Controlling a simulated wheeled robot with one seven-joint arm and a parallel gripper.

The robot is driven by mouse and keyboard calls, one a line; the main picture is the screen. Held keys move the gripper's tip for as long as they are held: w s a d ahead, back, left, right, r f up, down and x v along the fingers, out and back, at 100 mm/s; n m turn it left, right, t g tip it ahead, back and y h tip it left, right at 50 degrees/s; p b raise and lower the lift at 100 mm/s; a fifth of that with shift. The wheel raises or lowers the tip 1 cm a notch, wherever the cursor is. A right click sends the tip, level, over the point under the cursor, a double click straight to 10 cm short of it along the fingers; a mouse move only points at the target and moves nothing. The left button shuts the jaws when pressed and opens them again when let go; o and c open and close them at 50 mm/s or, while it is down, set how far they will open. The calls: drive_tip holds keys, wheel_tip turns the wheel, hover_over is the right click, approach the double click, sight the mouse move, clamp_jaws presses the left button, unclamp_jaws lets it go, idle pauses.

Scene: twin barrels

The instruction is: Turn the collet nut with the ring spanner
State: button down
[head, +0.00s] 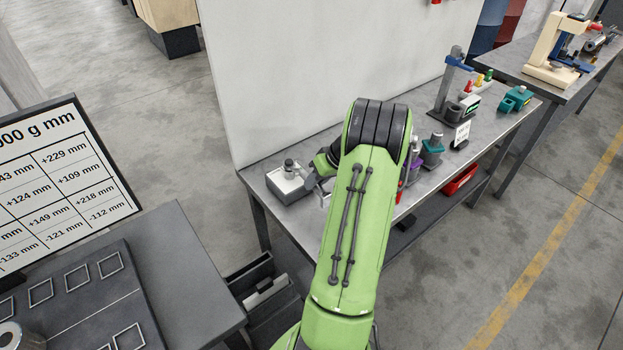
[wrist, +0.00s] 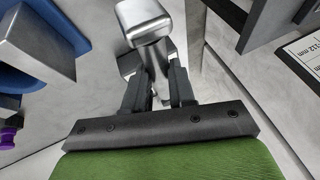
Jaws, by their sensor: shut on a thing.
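A pale box-shaped fixture (head: 285,186) sits at the near left end of the bench, with a grey round part (head: 289,166) standing on top; I cannot make out the collet nut for certain. My gripper (head: 314,181) is at the right side of this fixture, partly hidden by my green arm. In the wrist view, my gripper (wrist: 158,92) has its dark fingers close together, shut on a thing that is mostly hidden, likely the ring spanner. A bright metal block-like part (wrist: 146,22) shows just beyond the fingertips. The spanner's ring is not clearly visible, so I cannot tell whether it is around the nut.
The grey bench (head: 402,205) carries a teal-based holder (head: 432,152), a press-like stand (head: 446,92) and a small sign (head: 461,134) to the right. A red bin (head: 460,180) is below. A dark table (head: 185,262) with a number board (head: 62,182) stands left.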

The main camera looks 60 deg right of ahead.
drive_tip(key=shift+d, duration=0.15)
drive_tip(key=shift+r, duration=0.1)
drive_tip(key=p, duration=0.1)
drive_tip(key=d+n+p, duration=0.2)
drive_tip(key=shift+s+d+y, duration=0.2)
drive_tip(key=shift+s+y, duration=0.05)
drive_tip(key=shift+y, duration=0.15)
